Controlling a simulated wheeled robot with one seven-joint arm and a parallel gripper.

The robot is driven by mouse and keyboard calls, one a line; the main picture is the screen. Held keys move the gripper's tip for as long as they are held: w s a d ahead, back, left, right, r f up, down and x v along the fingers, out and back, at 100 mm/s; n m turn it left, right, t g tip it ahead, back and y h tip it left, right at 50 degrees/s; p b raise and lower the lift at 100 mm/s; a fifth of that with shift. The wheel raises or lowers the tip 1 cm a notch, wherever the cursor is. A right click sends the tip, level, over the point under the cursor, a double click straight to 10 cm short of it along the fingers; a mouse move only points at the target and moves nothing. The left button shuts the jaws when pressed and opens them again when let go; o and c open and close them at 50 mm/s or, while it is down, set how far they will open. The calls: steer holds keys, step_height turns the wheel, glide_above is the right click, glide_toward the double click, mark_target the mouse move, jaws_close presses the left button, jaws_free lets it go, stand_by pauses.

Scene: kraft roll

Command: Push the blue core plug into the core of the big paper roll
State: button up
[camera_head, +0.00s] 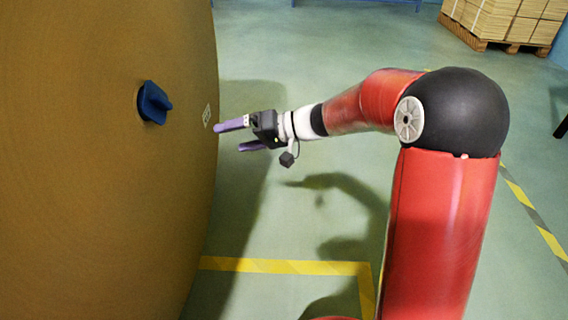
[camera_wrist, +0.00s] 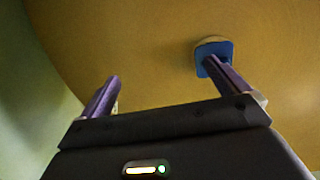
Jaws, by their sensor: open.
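The big paper roll (camera_head: 95,200) is brown and fills the left side of the head view; its flat face also fills most of the wrist view (camera_wrist: 150,45). The blue core plug (camera_head: 154,102) sits at the core, with its grip part sticking out of the face. In the wrist view the plug (camera_wrist: 207,56) is partly hidden behind my right-hand finger. How deep it sits is not clear. My gripper (camera_head: 230,136) has purple fingers spread apart with nothing between them. It is to the right of the plug in the head view, apart from it. The fingers also show in the wrist view (camera_wrist: 163,72).
A pallet with stacked boxes (camera_head: 505,20) stands at the back right. Yellow floor tape (camera_head: 285,266) marks the green floor (camera_head: 310,60), which is clear around my arm.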

steer(key=s+d+f+m+h+p, duration=0.3)
steer(key=d+f+h+p, duration=0.2)
steer(key=d+f+h, duration=0.4)
steer(key=s+d+r+t+h+p, duration=0.2)
steer(key=s+d+r, duration=0.5)
steer(key=s+r, duration=0.3)
steer(key=s+d+r+m+t+h+p, duration=0.1)
steer(key=s+d+r+h+p, duration=0.1)
steer(key=s+d+r, duration=0.5)
steer(key=s+r+h, duration=0.1)
steer(key=s+r, duration=0.2)
steer(key=s, duration=0.3)
steer(key=shift+d+m+t, duration=0.3)
steer(key=shift+t, duration=0.1)
steer(key=shift+s, duration=0.1)
